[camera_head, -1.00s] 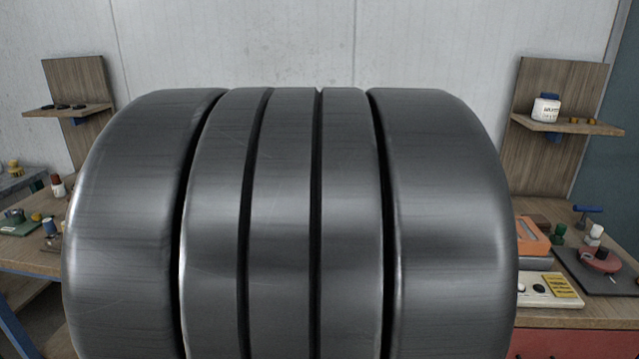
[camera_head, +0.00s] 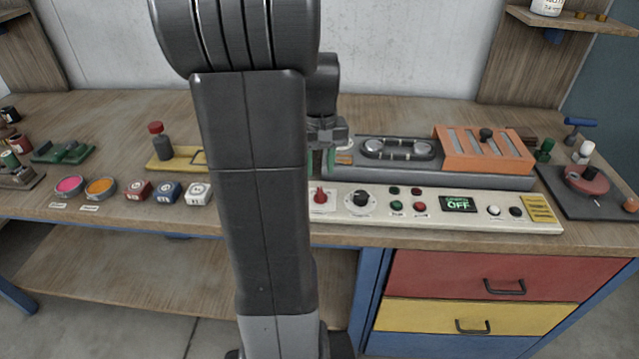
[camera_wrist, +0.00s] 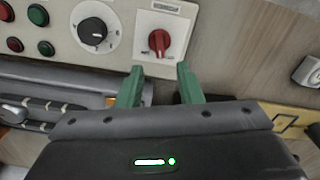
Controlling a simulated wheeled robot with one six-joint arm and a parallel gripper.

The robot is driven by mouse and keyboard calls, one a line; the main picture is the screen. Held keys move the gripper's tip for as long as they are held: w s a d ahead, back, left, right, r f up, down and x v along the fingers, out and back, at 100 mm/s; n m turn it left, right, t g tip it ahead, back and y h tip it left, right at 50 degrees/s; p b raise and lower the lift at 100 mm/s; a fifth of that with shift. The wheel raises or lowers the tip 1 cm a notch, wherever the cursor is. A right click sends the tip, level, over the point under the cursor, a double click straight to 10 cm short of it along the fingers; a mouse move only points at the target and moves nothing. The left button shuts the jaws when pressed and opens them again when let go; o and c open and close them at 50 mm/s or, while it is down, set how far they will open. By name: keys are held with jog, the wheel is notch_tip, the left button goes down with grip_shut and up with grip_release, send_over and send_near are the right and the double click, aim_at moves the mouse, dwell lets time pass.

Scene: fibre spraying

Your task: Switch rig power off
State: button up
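A red rotary knob (camera_head: 320,196) sits on a pale square plate at the left part of the white control panel (camera_head: 400,220). It also shows in the wrist view (camera_wrist: 160,42), its pointer upright in the picture; the small lettering is unreadable. My gripper (camera_head: 321,163) is above and behind the panel, partly hidden by my arm. In the wrist view my gripper (camera_wrist: 160,69) has its two green fingers apart, with nothing between them, and the knob is just beyond the tips. The panel's display (camera_head: 458,204) reads "OFF" in green.
Beside the red knob is a black dial (camera_head: 360,200), then small green and red buttons. Behind the panel stands a grey unit with an orange slotted cover (camera_head: 484,150). Left are coloured blocks, paint cups and a red-capped bottle (camera_head: 159,140). Drawers are below.

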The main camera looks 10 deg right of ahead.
aim_at(320, 188)
notch_tip(320, 188, down, 6)
jog(key=shift+f, duration=0.1)
jog(key=shift+c, duration=0.4)
grip_shut()
